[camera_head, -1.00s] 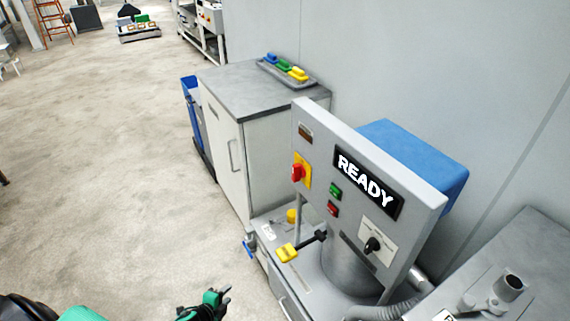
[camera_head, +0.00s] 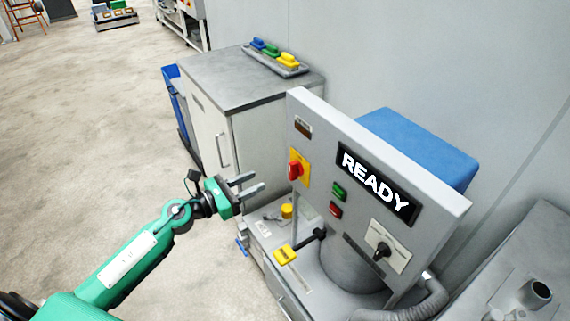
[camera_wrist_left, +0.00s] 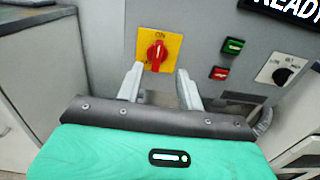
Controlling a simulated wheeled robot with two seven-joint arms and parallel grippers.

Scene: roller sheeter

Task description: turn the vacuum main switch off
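The main switch is a red rotary knob (camera_head: 294,170) on a yellow plate (camera_head: 304,166), at the left side of the grey control panel (camera_head: 296,113). In the left wrist view the red knob (camera_wrist_left: 156,54) stands roughly upright on its yellow plate (camera_wrist_left: 173,42), just beyond the fingertips. My left gripper (camera_head: 258,184) is open and empty, its fingers pointing at the knob with a gap between. In the left wrist view my left gripper (camera_wrist_left: 159,72) has the knob between its finger lines. My right gripper is not in view.
The panel has a READY display (camera_head: 376,184), a green button (camera_head: 339,191), a red button (camera_head: 335,209) and a black selector knob (camera_head: 382,251). A grey-topped cabinet (camera_head: 215,80) stands behind. The floor on the left is clear.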

